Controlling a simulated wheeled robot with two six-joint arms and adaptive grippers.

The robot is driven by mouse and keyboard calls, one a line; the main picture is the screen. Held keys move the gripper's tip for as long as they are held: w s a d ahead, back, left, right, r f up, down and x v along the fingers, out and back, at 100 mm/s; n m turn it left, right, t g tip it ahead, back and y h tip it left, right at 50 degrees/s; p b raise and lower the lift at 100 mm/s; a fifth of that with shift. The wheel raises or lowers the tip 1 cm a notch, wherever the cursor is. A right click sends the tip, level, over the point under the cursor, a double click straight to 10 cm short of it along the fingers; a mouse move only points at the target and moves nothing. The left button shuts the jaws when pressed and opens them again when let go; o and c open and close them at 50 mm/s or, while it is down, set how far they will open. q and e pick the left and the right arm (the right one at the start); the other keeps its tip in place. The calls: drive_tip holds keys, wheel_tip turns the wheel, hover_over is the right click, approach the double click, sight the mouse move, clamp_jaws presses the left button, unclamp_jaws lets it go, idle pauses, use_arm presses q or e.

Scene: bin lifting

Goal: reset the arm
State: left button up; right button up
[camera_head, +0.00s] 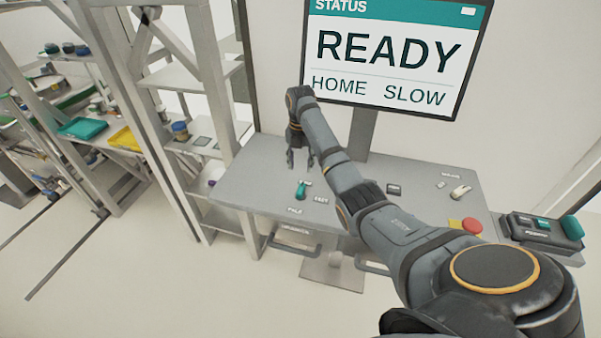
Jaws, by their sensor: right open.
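My right arm (395,225) reaches from the lower right over a grey console table (250,175). My right gripper (300,160) hangs downward at the end of it, open and empty, over the table's left part. A small teal-topped lever (302,189) stands just below the gripper in the picture; the two look apart. A screen (390,55) above the table reads STATUS, READY, HOME, SLOW. A white lever (460,192) is at the table's right, and a red button (472,225) on a yellow base is near its right front. My left gripper is out of view.
A dark control box (545,231) with teal parts sits right of the table. Shelving (190,80) stands close on the left. Farther left, racks hold a teal tray (82,128) and a yellow tray (125,138). The floor (130,270) at front left is clear.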

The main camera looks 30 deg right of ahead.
drive_tip(key=shift+r, duration=0.1)
idle(0.4)
